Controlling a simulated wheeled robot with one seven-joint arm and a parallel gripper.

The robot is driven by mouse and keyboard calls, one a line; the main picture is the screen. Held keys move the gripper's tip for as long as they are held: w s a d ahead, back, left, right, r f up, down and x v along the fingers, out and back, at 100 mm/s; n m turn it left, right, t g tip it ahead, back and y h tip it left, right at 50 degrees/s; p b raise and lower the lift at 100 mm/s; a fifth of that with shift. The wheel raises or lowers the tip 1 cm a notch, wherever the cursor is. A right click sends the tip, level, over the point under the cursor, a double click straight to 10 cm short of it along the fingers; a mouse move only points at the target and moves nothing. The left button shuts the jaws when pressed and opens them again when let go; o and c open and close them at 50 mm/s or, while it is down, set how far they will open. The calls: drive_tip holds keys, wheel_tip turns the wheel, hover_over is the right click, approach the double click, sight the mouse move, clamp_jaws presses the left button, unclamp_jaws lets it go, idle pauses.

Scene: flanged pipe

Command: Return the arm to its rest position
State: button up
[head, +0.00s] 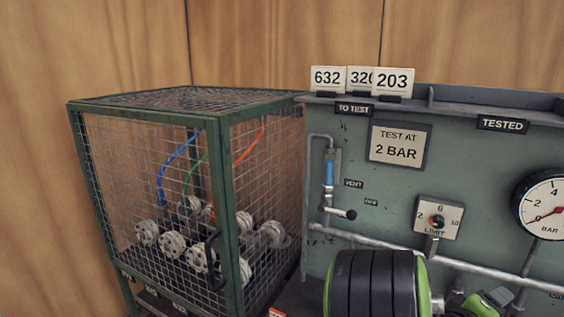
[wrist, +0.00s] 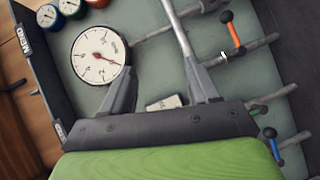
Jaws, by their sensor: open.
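My gripper (wrist: 160,68) is open in the wrist view, its two dark fingers spread apart over the grey-green test panel. Nothing is held between them. A small pale block or plate (wrist: 166,102) shows between the finger bases, and a grey pipe (wrist: 178,28) runs behind the right finger. The round pressure gauge (wrist: 100,54) is beside the left finger. In the head view, a black and green part of my arm (head: 372,285) is low in front of the panel; my fingers are not visible there.
A green mesh cage (head: 225,200) with flanged pipes and coloured hoses stands left of the panel (head: 350,205). Tags 632, 320 and 203 (head: 392,80) stand on its top ledge. The limit dial (head: 438,219) and gauge (head: 545,203) are at right. An orange handle (wrist: 232,33) sticks out nearby.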

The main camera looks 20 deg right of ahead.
drive_tip(key=w+a+f+m+t+y, duration=0.25)
drive_tip(key=a+y, duration=0.25)
drive_tip(key=a, duration=0.4)
drive_tip(key=w+a+f+m+t+y, duration=0.1)
drive_tip(key=w+a+f+y, duration=0.1)
drive_tip(key=w+a+y, duration=0.45)
drive_tip(key=s+a+r+n+t+y, duration=0.1)
drive_tip(key=s+a+r+y, duration=0.2)
drive_tip(key=a, duration=0.9)
drive_tip(key=s+a+r+n+y, duration=0.1)
drive_tip(key=s+a+r+n, duration=0.15)
drive_tip(key=s+a, duration=0.6)
wheel_tip(320, 180, up, 14)
drive_tip(key=w+a+p, duration=0.1)
drive_tip(key=p, duration=1.3)
drive_tip(key=shift+a+n, duration=0.3)
drive_tip(key=shift+a, duration=0.05)
